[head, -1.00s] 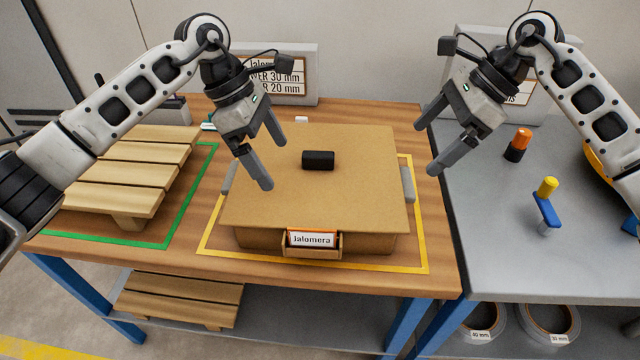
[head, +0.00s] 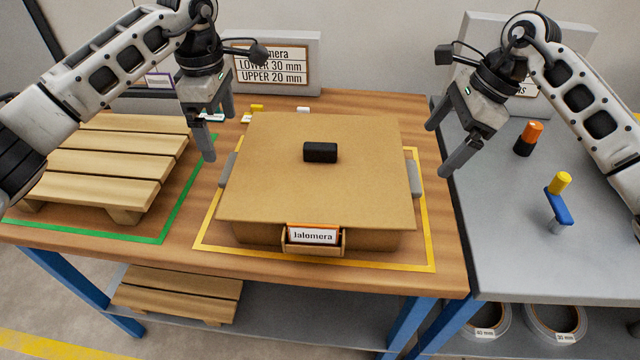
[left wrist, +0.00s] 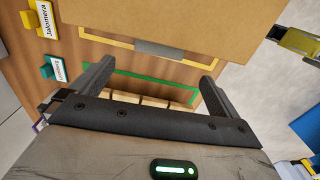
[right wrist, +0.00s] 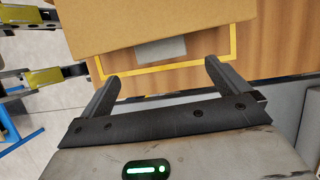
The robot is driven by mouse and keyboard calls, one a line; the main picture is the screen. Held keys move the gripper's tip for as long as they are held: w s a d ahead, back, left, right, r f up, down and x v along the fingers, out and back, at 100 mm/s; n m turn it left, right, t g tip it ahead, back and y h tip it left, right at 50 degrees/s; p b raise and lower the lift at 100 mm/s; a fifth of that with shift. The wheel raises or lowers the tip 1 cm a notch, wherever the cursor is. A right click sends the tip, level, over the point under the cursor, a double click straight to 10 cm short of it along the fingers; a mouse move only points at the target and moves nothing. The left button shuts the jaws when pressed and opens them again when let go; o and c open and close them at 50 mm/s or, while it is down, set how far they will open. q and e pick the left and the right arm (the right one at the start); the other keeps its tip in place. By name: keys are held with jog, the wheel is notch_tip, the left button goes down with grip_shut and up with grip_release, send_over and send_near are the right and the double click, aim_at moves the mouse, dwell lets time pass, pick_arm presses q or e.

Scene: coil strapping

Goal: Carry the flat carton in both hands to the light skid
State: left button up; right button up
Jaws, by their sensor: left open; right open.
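The flat carton (head: 270,190) is a closed brown box inside a yellow outline on the wooden table. It has a grey handle on its left side (head: 228,168) and one on its right side (head: 415,180). A black block (head: 320,152) lies on its lid, and a holder with a "Jalomera" card (head: 313,235) is at its front. The light skid (head: 100,165) is a slatted wooden pallet inside a green outline at left. My right gripper (head: 438,145) is open, right of the carton. Both are empty and apart from it.
A sign (head: 275,65) stands behind the carton. The grey bench (head: 510,220) at right holds an orange-black object (head: 528,138) and a yellow-and-blue tool (head: 558,200). Another pallet (head: 180,295) lies on the shelf below. Bare table separates carton and skid.

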aim_at(230, 166)
pick_arm(q)
notch_tip(230, 166, down, 11)
pick_arm(e)
jog(key=x, duration=1.1)
pick_arm(q)
jog(key=c, duration=1.5)
pick_arm(e)
jog(key=c, duration=1.5)
pick_arm(q)
jog(key=shift+r, duration=0.1)
pick_arm(e)
jog(key=shift+r, duration=0.15)
